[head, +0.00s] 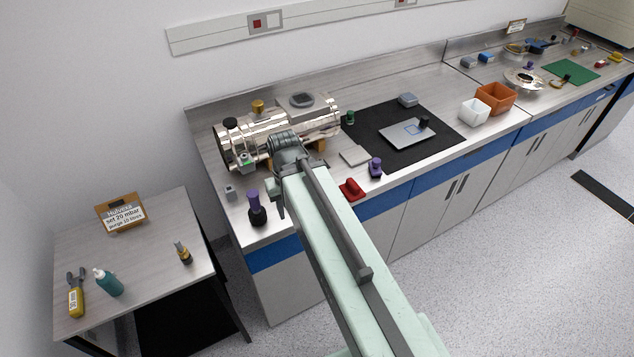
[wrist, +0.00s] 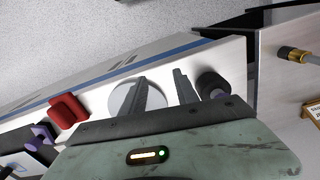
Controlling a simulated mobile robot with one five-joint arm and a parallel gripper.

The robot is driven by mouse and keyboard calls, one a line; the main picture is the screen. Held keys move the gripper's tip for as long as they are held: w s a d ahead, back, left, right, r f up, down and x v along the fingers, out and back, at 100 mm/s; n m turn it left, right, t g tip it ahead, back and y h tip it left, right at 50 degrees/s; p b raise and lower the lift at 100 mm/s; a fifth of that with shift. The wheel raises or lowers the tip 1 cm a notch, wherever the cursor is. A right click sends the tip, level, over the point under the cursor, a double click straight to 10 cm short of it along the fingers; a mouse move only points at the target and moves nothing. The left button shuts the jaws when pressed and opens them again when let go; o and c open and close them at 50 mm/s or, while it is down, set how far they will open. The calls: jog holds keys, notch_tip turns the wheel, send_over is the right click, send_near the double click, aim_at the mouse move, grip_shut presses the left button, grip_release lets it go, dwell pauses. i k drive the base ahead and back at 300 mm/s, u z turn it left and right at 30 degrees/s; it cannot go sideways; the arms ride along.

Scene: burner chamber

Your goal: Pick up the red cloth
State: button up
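The red cloth (head: 351,190) is a small, folded-looking red piece on the bench top near its front edge, just right of my arm in the head view. It also shows in the wrist view (wrist: 68,111), at the left and off to the side of my fingers. My gripper (wrist: 161,75) has two dark fingers with a clear gap between them and nothing held. It is over the bench, apart from the cloth.
A purple-topped black item (head: 257,210) stands left of my arm; a purple-and-black item (head: 376,168) is close right of the cloth. A pale round disc (wrist: 126,96) lies beneath my fingers. A metal chamber (head: 310,122) stands behind. The black mat (head: 445,145) is further right.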

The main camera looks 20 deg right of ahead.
aim_at(351, 189)
jog(key=u, duration=2.15)
jog(key=k, duration=1.2)
jog(key=z, duration=0.75)
jog(key=i, duration=1)
jog(key=u, duration=0.05)
